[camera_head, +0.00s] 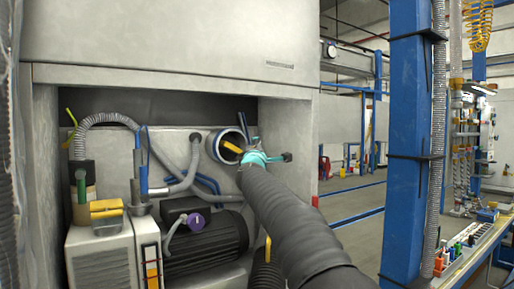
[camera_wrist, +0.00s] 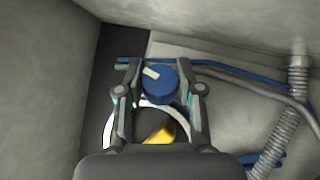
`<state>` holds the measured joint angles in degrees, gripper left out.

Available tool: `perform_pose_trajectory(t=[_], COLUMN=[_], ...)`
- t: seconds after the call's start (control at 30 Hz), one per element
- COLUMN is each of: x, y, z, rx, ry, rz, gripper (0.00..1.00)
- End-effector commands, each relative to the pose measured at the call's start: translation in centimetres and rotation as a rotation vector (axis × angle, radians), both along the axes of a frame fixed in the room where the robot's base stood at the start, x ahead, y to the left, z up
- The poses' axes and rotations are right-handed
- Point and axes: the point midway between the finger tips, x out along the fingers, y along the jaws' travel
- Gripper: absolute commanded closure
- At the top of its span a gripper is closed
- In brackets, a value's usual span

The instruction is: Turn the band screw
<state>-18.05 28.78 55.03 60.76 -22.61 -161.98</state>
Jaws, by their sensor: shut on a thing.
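The band screw is a round blue knob (camera_wrist: 158,84) with a white mark on its face, in the middle of the wrist view. My gripper (camera_wrist: 161,70) has one finger on each side of the knob and is shut on it. The knob sits at the rim of a pale round opening (camera_wrist: 108,122), partly hidden by my fingers and palm. In the head view, my gripper (camera_head: 250,146) with its teal parts is at the right side of the round opening (camera_head: 213,143), and a small blue piece (camera_head: 242,119) shows at its top edge.
A yellow part (camera_head: 232,147) sits inside the opening. Around it are blue and grey pipes (camera_head: 190,178), a dark ribbed motor (camera_head: 210,238) and a white unit (camera_head: 102,258) at the left. The cabinet's right wall (camera_head: 291,125) stands close to my arm. A blue post (camera_head: 407,140) stands right.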

Motion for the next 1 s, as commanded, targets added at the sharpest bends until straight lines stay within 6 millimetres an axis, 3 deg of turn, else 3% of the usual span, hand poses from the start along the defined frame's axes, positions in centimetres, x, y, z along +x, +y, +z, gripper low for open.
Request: perform_pose_trajectory(t=[0.17, 0.2, 0.27, 0.67, 1.0], x=[0.0, 0.0, 0.0, -0.3, -3.5], y=[0.0, 0.0, 0.0, 0.2, 0.3], z=[-0.1, -0.1, -0.1, 0.0, -1.0], rx=[0.0, 0.0, 0.0, -0.001, -0.001], ry=[0.0, 0.0, 0.0, -0.001, 0.0], rz=[-0.001, -0.001, -0.001, 0.002, 0.001], gripper=[0.99, 0.54, 0.39, 0.38, 0.38])
